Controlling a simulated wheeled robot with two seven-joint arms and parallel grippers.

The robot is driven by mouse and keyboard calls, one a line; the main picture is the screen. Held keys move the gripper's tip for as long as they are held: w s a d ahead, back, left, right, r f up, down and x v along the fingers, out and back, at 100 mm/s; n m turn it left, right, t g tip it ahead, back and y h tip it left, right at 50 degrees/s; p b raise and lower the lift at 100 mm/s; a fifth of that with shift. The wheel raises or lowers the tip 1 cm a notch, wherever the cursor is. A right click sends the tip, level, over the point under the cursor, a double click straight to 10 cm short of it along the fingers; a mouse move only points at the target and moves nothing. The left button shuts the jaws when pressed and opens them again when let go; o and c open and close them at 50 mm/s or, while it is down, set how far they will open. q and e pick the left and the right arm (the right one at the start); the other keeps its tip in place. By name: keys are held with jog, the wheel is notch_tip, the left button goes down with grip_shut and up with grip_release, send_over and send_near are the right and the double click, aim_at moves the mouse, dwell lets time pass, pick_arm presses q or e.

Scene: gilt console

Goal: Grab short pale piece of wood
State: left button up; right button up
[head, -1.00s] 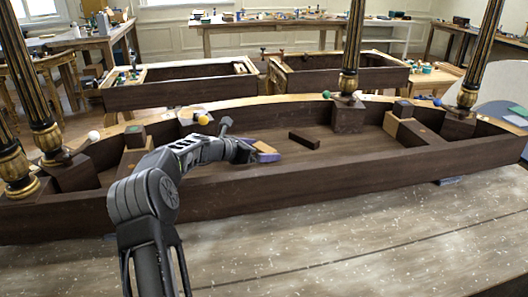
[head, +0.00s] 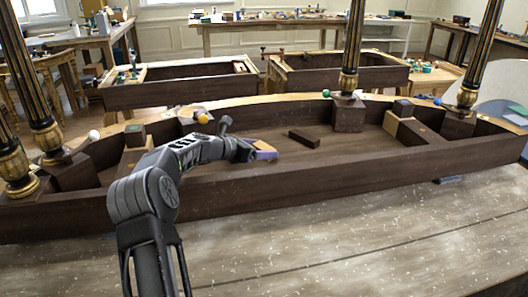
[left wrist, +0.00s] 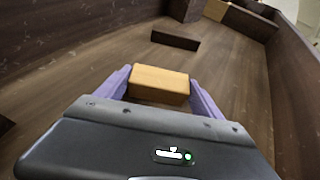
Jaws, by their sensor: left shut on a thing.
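The short pale piece of wood (left wrist: 160,82) is a light tan block between the two purple fingers of my left gripper (left wrist: 162,92) in the left wrist view. The fingers are shut on its two ends. In the head view the pale wood (head: 265,146) shows only in small part beside the purple finger of the left gripper (head: 263,153), low inside the dark wooden console frame (head: 330,194). I cannot tell whether the block touches the floor of the frame. My right gripper is not in view.
A dark wooden bar (head: 304,138) lies on the frame floor to the right of the gripper; it also shows ahead in the left wrist view (left wrist: 175,40). Dark and pale corner blocks (head: 410,131) stand at the right. Gilt black legs rise from the frame. The floor between is clear.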

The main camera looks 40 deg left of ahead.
aim_at(260, 148)
pick_arm(q)
jog(key=c, duration=0.4)
jog(key=shift+r, duration=0.15)
notch_tip(260, 148, up, 10)
jog(key=shift+f+p, duration=0.1)
jog(key=shift+p, duration=0.4)
